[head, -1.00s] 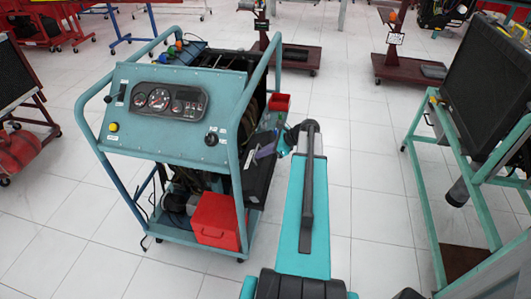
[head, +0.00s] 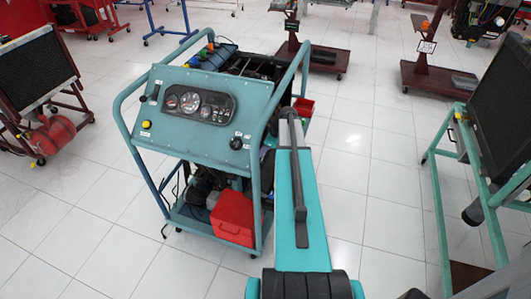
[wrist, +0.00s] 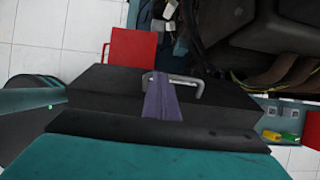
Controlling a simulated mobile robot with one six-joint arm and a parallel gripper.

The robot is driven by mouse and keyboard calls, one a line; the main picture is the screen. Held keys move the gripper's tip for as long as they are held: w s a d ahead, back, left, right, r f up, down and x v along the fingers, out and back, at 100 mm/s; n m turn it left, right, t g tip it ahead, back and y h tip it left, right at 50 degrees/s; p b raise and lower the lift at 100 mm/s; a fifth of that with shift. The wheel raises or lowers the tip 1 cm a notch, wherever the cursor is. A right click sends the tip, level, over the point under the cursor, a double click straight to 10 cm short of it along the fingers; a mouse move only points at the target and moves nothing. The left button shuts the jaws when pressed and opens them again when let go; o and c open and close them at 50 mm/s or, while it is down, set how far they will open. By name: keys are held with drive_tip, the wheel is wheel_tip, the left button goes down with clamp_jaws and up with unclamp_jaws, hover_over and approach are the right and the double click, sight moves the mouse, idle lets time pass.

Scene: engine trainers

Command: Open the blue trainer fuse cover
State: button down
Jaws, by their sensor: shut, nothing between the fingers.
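The blue trainer (head: 200,138) is a teal wheeled frame with a sloping gauge panel, left of centre in the head view. In the wrist view a black box-like part (wrist: 225,103) with a bent silver handle (wrist: 185,78) lies across the middle. It looks like the fuse cover, and I see no gap showing it open. My gripper (wrist: 157,76) shows as purple fingers, shut and empty. Their tips overlap the handle's left end in the picture; I cannot tell whether they touch it. In the head view my arm hides the gripper and that side of the trainer.
A red box (head: 236,217) sits on the trainer's lower shelf. A red bin (head: 303,107) is at its far side.

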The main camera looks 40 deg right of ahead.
drive_tip(key=shift+w+a+f, duration=0.1)
drive_tip(key=shift+w+a, duration=0.3)
drive_tip(key=shift+w, duration=0.4)
drive_tip(key=shift+s+d+r+b, duration=0.15)
drive_tip(key=shift+s+r+b, duration=0.15)
drive_tip(key=shift+r+b, duration=0.15)
drive_tip(key=s+d+b, duration=0.2)
drive_tip(key=s+d, duration=0.3)
drive_tip(key=s, duration=0.5)
drive_tip(key=shift+s+d, duration=0.25)
drive_tip(key=shift+d, duration=0.05)
drive_tip(key=shift+r, duration=0.1)
